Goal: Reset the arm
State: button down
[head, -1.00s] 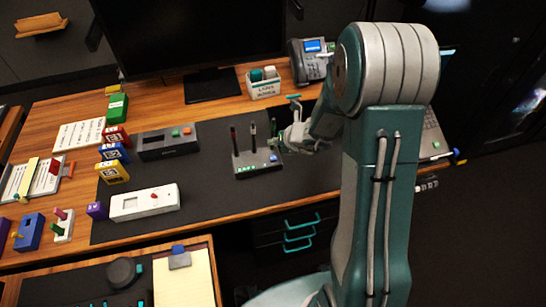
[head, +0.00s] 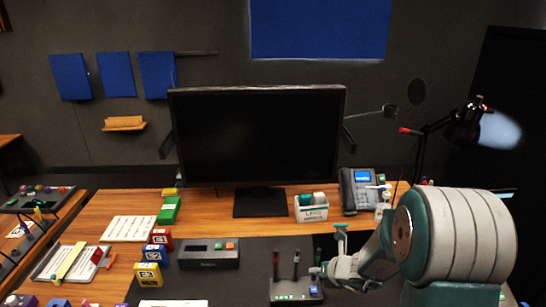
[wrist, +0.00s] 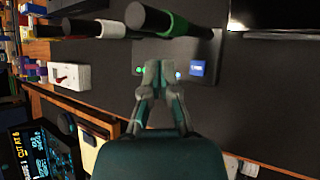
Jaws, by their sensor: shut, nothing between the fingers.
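My gripper (head: 318,271) is at the lower right in the head view, beside the right end of a small dark panel (head: 284,296). The panel has upright black sticks, a blue button (head: 314,291) and small green lights. In the wrist view my gripper (wrist: 160,66) has its fingertips together with nothing between them. The fingertips overlap the panel in that picture, just left of the blue button (wrist: 197,69). A black stick with a green band (wrist: 172,22) lies across the top of that view. I cannot tell whether the fingers touch the panel.
A monitor (head: 257,137) stands behind. A white holder (head: 311,208) and a phone (head: 361,190) stand beyond my gripper. A desk lamp (head: 462,124) is at the right. A grey box (head: 208,254) and coloured blocks (head: 151,274) are on the left. Dark mat lies between.

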jog(key=s+a+r+n+g, duration=0.1)
jog(key=s+a+r+n, duration=0.2)
jog(key=s+r+n, duration=0.35)
jog(key=s+a+r+n+g, duration=0.1)
jog(key=s+a+r+n, duration=0.25)
jog(key=r+n, duration=0.6)
jog(key=s+d+r+n+h, duration=0.2)
jog(key=s+d+r+n, duration=0.1)
jog(key=s+n, duration=0.5)
jog(key=s+d+r+n+h, duration=0.3)
jog(key=s+n, duration=0.5)
jog(key=n, duration=0.4)
jog(key=shift+s+d+n+h, duration=0.3)
jog(key=shift+s+d, duration=0.1)
jog(key=shift+d, duration=0.05)
